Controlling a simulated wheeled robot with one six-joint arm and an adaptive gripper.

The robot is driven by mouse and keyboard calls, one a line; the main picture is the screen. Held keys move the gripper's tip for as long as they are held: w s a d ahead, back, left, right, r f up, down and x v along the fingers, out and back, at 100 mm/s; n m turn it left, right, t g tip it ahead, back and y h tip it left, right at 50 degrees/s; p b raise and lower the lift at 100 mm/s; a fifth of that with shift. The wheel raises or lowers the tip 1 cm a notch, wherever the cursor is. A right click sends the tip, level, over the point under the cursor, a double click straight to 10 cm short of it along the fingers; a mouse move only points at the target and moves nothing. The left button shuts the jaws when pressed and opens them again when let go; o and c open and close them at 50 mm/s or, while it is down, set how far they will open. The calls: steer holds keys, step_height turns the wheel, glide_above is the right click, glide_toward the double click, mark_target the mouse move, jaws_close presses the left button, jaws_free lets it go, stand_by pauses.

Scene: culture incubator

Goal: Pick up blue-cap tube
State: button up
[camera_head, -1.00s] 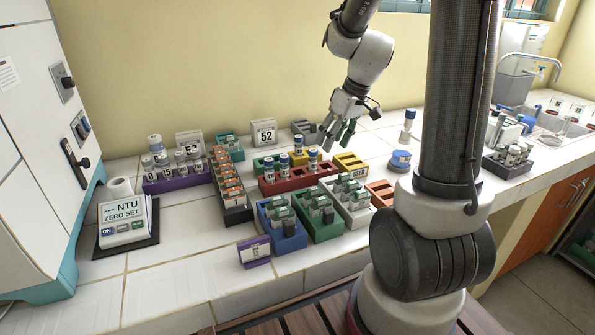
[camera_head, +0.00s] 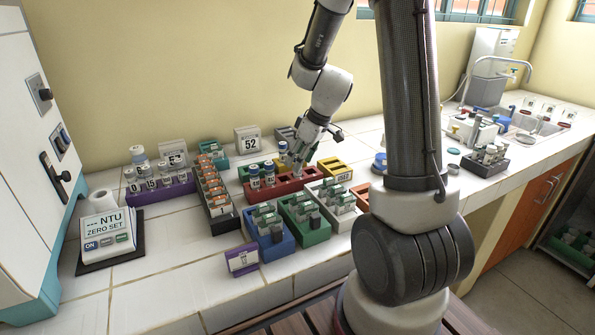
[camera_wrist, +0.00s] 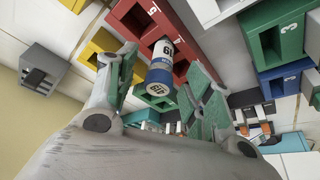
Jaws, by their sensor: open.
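The blue-cap tube (camera_wrist: 162,60), with a white label and blue bands, stands in the red rack (camera_wrist: 180,70) in the wrist view. My gripper (camera_wrist: 163,78) is open, its green-padded fingers on either side of this tube, with a visible gap at the fingers. In the head view my gripper (camera_head: 298,160) is low over the right part of the red rack (camera_head: 290,187) and largely hides the tube there. Other blue-cap tubes (camera_head: 254,176) stand to the left in the same area.
Blue (camera_head: 272,245), green (camera_head: 305,230) and white racks stand in front of the red rack. A yellow rack (camera_head: 336,167) is right and behind. A purple rack (camera_head: 162,193) and black rack (camera_head: 222,219) are left. Bare tile lies at front left.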

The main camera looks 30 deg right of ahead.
steer(key=c, duration=1.1)
